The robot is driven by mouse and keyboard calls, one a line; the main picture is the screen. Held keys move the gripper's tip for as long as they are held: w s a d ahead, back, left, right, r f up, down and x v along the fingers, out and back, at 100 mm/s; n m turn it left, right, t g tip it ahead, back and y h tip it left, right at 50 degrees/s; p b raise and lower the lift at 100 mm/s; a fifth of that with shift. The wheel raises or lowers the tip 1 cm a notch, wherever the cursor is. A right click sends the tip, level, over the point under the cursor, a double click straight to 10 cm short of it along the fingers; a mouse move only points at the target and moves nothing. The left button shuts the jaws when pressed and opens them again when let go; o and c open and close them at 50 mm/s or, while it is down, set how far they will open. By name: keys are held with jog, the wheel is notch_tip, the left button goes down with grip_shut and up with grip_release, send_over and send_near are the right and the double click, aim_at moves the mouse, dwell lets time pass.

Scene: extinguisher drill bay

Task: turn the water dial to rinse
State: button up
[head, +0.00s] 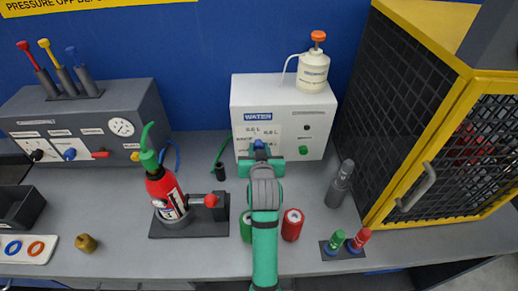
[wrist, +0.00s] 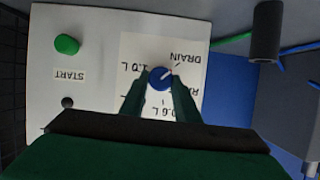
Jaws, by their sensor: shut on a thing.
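The water dial (wrist: 160,78) is a small round blue knob on the white face of the water box (head: 284,96). In the wrist view, my gripper (wrist: 159,84) has one dark green finger on each side of the dial, closed on it. The dial's white mark points up and right, towards the tick by the DRAIN label (wrist: 187,53). The 1.0 L label lies left of the dial and the 0.6 L label below it. A label beginning with R, at right, is partly hidden by a finger. In the head view, my arm covers most of the dial area.
A green START button (wrist: 67,44) is beside the dial plate. A white bottle (head: 313,70) stands on the box. A red extinguisher (head: 167,195) stands left of my arm, a red can (head: 292,224) right of it. A yellow-framed mesh cage (head: 440,120) bounds the right.

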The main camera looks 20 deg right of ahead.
jog(key=m, duration=0.1)
jog(key=m+y, duration=0.1)
jog(key=shift+d+m+t+y, duration=0.2)
jog(key=shift+m+t+y, duration=0.1)
jog(key=shift+t, duration=0.1)
jog(key=shift+d+m+t+y, duration=0.15)
jog(key=shift+m+t+y, duration=0.25)
jog(key=shift+m+y, duration=0.5)
jog(key=shift+m, duration=0.3)
jog(key=o, duration=1)
jog(key=shift+o, duration=0.2)
jog(key=shift+f, duration=0.1)
jog(key=v, duration=1.1)
